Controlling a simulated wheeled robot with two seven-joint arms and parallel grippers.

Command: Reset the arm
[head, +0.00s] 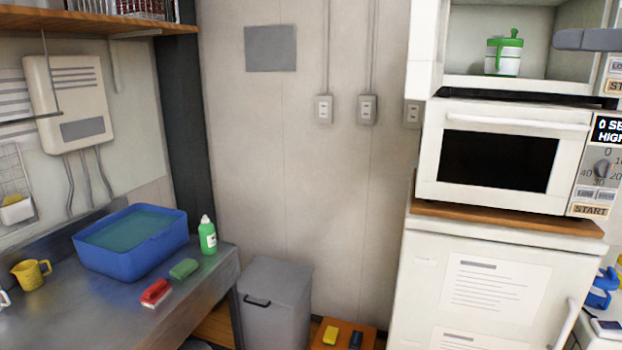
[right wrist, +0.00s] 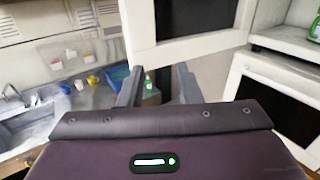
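My right gripper (head: 588,39) shows at the upper right edge of the head view, in front of the open upper microwave (head: 478,84). In the right wrist view its two fingers (right wrist: 157,86) are spread apart with nothing between them. A white door with a dark window (right wrist: 196,20) stands open beyond the fingers; I cannot tell how near it is. A green and white lidded cup (head: 503,56) stands inside the upper microwave. My left gripper is not in view.
A lower microwave (head: 500,122) is shut, on a white cabinet. At left, a metal counter (head: 95,315) holds a blue basin (head: 135,255), a green bottle (head: 207,236), a red brush (head: 155,292), a green sponge (head: 183,269) and a yellow mug (head: 30,274). A grey bin (head: 273,310) stands beside it.

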